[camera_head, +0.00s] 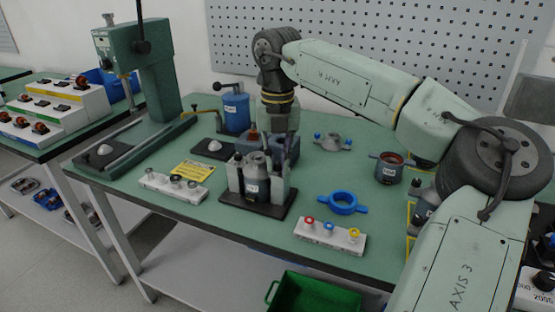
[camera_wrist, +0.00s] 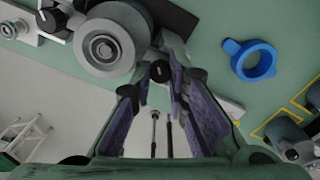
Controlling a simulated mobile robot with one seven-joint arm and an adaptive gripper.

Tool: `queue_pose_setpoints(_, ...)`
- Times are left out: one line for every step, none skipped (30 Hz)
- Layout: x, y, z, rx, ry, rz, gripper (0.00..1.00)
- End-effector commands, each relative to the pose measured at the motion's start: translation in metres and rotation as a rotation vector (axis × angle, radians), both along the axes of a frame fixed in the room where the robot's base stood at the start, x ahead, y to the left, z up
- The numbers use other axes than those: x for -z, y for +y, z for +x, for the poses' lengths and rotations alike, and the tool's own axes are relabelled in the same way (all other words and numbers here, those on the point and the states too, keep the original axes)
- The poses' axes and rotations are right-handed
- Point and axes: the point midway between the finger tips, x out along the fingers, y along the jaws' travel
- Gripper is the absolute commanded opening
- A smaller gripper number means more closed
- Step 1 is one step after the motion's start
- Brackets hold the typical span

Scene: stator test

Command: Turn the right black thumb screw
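The grey metal stator part (camera_head: 256,178) stands in a holder with a black base (camera_head: 240,204) and light grey side posts. A black thumb screw (camera_head: 237,159) sits on the left post; in the wrist view a black knob (camera_wrist: 52,20) shows at upper left. My gripper (camera_head: 284,158) points down over the right post (camera_head: 280,187) and hides its top in the head view. In the wrist view my gripper (camera_wrist: 160,80) has its purple-padded fingers apart. The right black thumb screw (camera_wrist: 160,71) lies at the gap between the fingertips; I cannot tell whether they touch it.
A blue ring (camera_head: 343,203) lies right of the holder. A white block with coloured knobs (camera_head: 330,237) is at the front edge, another white block (camera_head: 176,187) at the left. A green press (camera_head: 140,75) stands at back left. Bare table lies around the blue ring.

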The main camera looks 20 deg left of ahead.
Motion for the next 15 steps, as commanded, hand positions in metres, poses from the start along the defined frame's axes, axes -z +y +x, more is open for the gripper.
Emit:
queue_pose_setpoints(-0.0003, -0.0001, 0.0, 0.0, 0.0, 0.0, 0.17)
queue_pose_setpoints(-0.0003, -0.0001, 0.0, 0.0, 0.0, 0.0, 0.2)
queue_pose_setpoints(-0.0003, -0.0001, 0.0, -0.001, 0.0, 0.0, 0.22)
queue_pose_setpoints(-0.0003, -0.0001, 0.0, -0.001, 0.0, 0.0, 0.24)
queue_pose_setpoints(-0.0002, -0.0001, 0.0, -0.001, 0.0, 0.0, 0.26)
queue_pose_setpoints(-0.0002, 0.0, -0.0001, -0.001, 0.0, 0.0, 0.29)
queue_pose_setpoints(-0.0002, 0.0, -0.0001, -0.001, 0.0, 0.0, 0.31)
queue_pose_setpoints(-0.0001, 0.0, -0.0001, -0.001, 0.0, 0.0, 0.33)
queue_pose_setpoints(-0.0001, 0.0002, -0.0001, -0.001, 0.0, 0.0, 0.35)
queue_pose_setpoints(-0.0001, 0.0003, -0.0001, -0.001, 0.0, 0.0, 0.36)
queue_pose_setpoints(0.0, 0.0004, -0.0002, -0.002, 0.0, 0.0, 0.36)
queue_pose_setpoints(0.0, 0.0005, -0.0003, -0.002, 0.0, 0.001, 0.36)
queue_pose_setpoints(0.0, 0.0006, -0.0003, -0.002, 0.0, 0.001, 0.36)
queue_pose_setpoints(0.0, 0.0007, -0.0003, -0.002, 0.0, 0.001, 0.36)
queue_pose_setpoints(0.0, 0.0008, -0.0004, -0.002, 0.0, 0.001, 0.36)
